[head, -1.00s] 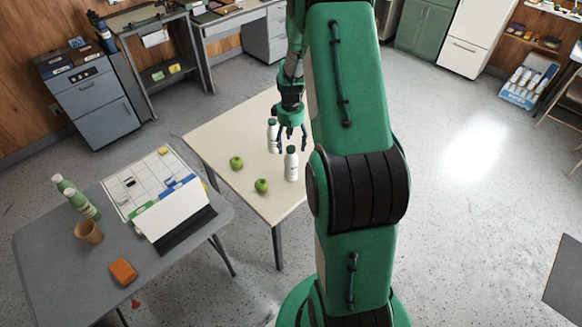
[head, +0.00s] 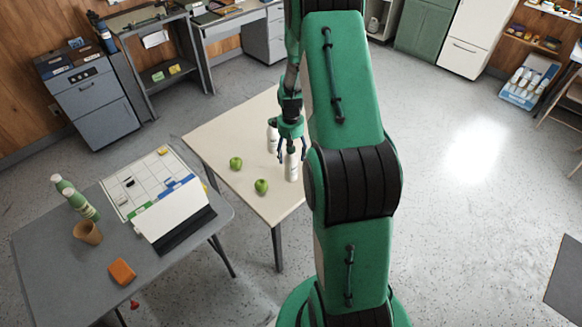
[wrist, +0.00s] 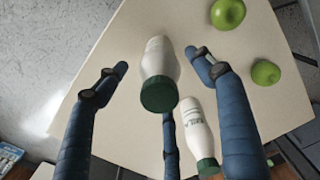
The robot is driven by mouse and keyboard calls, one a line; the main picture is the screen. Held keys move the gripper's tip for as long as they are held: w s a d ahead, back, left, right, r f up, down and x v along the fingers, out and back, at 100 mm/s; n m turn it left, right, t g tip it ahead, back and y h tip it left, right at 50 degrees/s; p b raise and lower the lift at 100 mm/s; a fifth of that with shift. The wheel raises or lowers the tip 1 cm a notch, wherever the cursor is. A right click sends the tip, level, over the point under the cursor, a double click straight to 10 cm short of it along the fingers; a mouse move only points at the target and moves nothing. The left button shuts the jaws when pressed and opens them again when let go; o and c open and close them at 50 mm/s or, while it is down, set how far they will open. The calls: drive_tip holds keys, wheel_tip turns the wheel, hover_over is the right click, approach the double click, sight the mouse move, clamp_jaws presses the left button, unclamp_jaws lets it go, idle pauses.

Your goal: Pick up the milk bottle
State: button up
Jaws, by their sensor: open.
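Two white milk bottles with green caps stand on the cream table. The front milk bottle (head: 292,172) is under my gripper (head: 291,157). In the wrist view this bottle (wrist: 160,58) stands between the spread fingers of my gripper (wrist: 160,66), with gaps on both sides. My gripper is open and holds nothing. In the head view its fingers hide the bottle's cap.
Two green apples (head: 236,163) (head: 261,186) lie on the cream table (head: 217,139), left of the bottles. A grey table (head: 60,258) at the left holds green bottles (head: 82,205), a brown cup (head: 88,232) and an orange block (head: 122,271). Open floor lies to the right.

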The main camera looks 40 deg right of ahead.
drive_tip(key=shift+f, duration=1.7)
drive_tip(key=shift+c, duration=0.5)
drive_tip(key=c, duration=1.4)
drive_tip(key=shift+c, duration=0.2)
drive_tip(key=shift+r, duration=0.2)
